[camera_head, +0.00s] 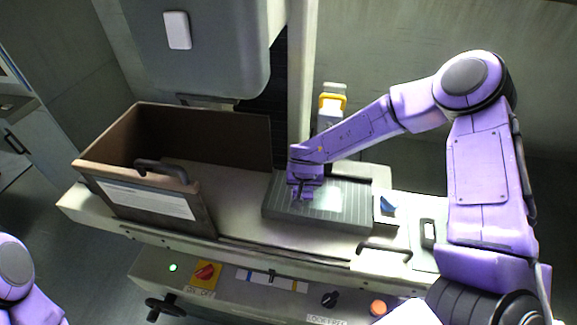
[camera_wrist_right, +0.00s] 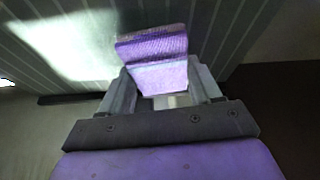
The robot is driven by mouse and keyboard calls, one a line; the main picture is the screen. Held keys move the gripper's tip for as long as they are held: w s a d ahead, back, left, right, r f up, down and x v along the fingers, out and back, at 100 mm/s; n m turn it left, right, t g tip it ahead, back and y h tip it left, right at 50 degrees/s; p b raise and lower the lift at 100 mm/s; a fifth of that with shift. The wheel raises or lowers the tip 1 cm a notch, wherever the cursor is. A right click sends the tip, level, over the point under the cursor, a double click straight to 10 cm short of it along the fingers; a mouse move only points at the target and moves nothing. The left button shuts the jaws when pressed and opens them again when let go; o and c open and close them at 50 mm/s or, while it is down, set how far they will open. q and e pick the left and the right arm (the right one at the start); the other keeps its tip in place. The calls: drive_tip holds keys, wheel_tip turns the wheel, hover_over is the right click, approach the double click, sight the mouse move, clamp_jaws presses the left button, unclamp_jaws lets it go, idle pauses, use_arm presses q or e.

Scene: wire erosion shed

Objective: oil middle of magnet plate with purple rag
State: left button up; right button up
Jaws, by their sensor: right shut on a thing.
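The magnet plate (camera_head: 350,214) is a dark grey, finely striped block on the machine bed, with a bright patch on its middle and right. Its striped top also fills the upper part of the right wrist view (camera_wrist_right: 218,25). My right gripper (camera_head: 304,194) is over the left part of the plate. It is shut on the purple rag (camera_wrist_right: 152,46), a folded pad sticking out past the fingers. I cannot tell whether the rag touches the plate. The rag is hard to pick out from the purple arm in the head view. My left gripper is out of the picture.
A brown open-topped box (camera_head: 235,125) with a black handle stands left of the plate. A grey machine head (camera_head: 195,60) hangs above. A small blue item (camera_head: 388,204) lies on a white sheet right of the plate. A control panel (camera_head: 250,290) runs along the front.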

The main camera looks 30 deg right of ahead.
drive_tip(key=shift+w+a, duration=0.7)
drive_tip(key=shift+a, duration=0.2)
wheel_tip(320, 180, up, 5)
drive_tip(key=shift+s+f, duration=0.1)
wheel_tip(320, 180, up, 2)
drive_tip(key=shift+r, duration=0.75)
drive_tip(key=shift+f, duration=0.1)
